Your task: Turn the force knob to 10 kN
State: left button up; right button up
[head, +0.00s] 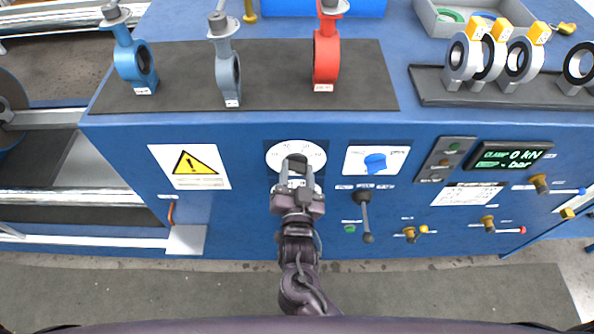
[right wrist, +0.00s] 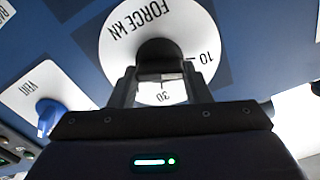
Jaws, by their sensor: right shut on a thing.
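The force knob (right wrist: 158,52) is dark and sits in the middle of a round white dial (head: 283,152) on the blue front panel. In the right wrist view the dial plate (right wrist: 120,45) reads "FORCE KN", with the marks 10 and 30 legible. My right gripper (head: 297,168) reaches straight up to the dial. Its two fingers, also in the right wrist view (right wrist: 160,88), are shut on the knob from both sides. The knob's pointer cannot be made out. My left gripper is not in view.
A warning sign (head: 190,166) is at left. Blue, grey and red (head: 326,58) valves stand on the dark mat above. Small valve handles (head: 487,223) line the right side.

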jog(key=o, duration=1)
jog(key=shift+s, duration=0.1)
jog(key=shift+s+f, duration=0.1)
jog(key=shift+s, duration=0.25)
jog(key=s+b, duration=0.2)
jog(key=s, duration=0.5)
jog(key=shift+w, duration=0.1)
